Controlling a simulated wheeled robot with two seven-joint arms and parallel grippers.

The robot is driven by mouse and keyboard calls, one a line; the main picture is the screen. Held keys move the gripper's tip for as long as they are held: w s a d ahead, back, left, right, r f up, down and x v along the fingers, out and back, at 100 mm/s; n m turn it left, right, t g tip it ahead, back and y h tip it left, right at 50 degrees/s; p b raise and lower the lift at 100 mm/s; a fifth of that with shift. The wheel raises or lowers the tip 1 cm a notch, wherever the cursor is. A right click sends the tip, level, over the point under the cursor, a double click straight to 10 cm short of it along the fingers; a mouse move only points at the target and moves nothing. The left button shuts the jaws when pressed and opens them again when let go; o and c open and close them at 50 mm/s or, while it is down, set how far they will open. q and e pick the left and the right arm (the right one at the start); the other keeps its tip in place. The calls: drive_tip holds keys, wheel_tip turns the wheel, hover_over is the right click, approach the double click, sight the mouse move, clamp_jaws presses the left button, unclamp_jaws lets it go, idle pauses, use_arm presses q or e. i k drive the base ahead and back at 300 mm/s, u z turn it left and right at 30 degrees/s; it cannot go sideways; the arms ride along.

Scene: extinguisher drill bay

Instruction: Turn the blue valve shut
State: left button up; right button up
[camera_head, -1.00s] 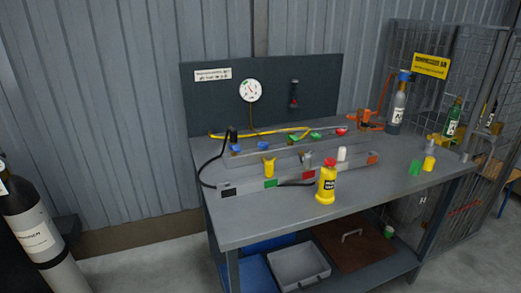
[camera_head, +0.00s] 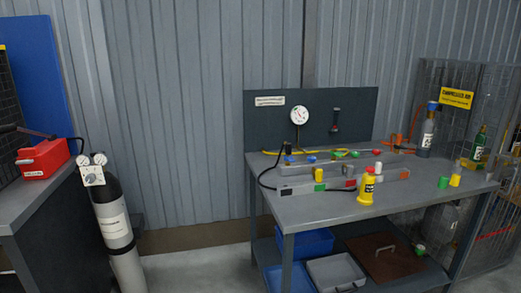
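Several coloured valve handles sit in a row on a rail (camera_head: 345,163) at the back of the grey workbench (camera_head: 325,209). One blue valve handle (camera_head: 289,160) is at the left end of the row, next to a black fitting and hose. A second blue handle (camera_head: 311,160) is just right of it. Green (camera_head: 338,154) and red (camera_head: 376,152) handles follow to the right. The handles are too small to tell how far each is turned. Neither of my grippers is in view.
A yellow bottle (camera_head: 367,187) stands at the bench's front, with small yellow and green cylinders to its right. A gas cylinder (camera_head: 112,220) stands on the floor at left, beside another bench with a red box (camera_head: 43,159). Floor between the benches looks clear.

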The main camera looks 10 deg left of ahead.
sight(312, 158)
drive_tip(key=u, duration=1.05)
drive_tip(key=i, duration=2.75)
drive_tip(key=z, duration=1.05)
